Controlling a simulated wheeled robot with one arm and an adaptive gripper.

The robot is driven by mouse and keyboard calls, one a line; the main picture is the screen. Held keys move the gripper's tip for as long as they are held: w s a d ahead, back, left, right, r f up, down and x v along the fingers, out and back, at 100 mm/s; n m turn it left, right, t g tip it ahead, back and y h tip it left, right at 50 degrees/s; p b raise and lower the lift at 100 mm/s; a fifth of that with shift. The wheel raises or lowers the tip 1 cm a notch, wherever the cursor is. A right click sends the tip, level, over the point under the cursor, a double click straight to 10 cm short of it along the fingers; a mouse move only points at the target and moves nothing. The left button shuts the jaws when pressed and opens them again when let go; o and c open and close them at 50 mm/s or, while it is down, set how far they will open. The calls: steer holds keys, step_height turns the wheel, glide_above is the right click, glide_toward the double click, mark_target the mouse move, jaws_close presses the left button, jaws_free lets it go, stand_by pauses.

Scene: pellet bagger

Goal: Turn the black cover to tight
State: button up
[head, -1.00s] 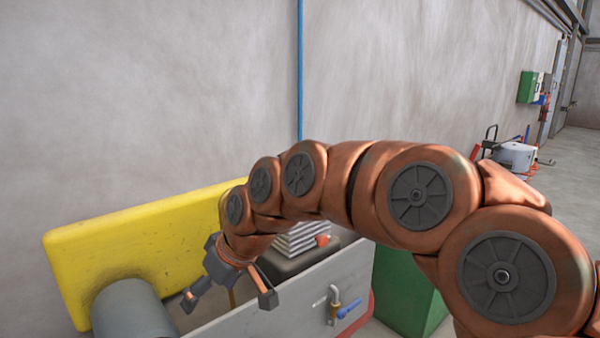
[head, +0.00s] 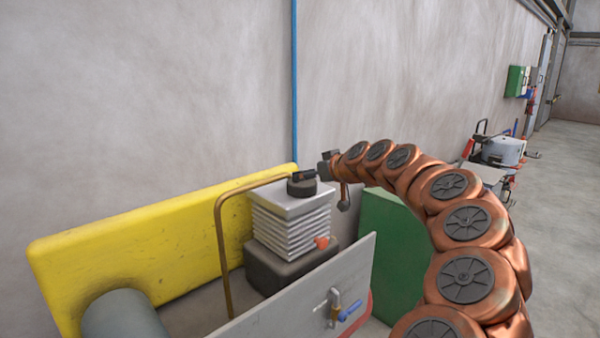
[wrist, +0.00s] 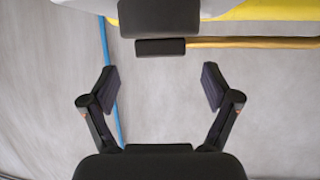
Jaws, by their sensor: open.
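My gripper (head: 337,180) is just right of the cover in the head view. In the wrist view my gripper (wrist: 161,86) has its two fingers spread wide with nothing between them. The cover and bar lie beyond the fingertips, apart from them in that picture. The cover's far side is hidden.
A copper pipe (head: 222,250) bends up over the left side to the cover. A yellow panel (head: 150,240) stands behind, and a grey panel (head: 290,300) with a blue-handled valve (head: 348,311) stands in front. A green box (head: 385,240) is to the right.

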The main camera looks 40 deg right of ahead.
mark_target(302, 182)
steer(key=shift+p+x, duration=0.7)
steer(key=shift+x, duration=1.85)
steer(key=shift+c, duration=0.3)
steer(key=c, duration=1.1)
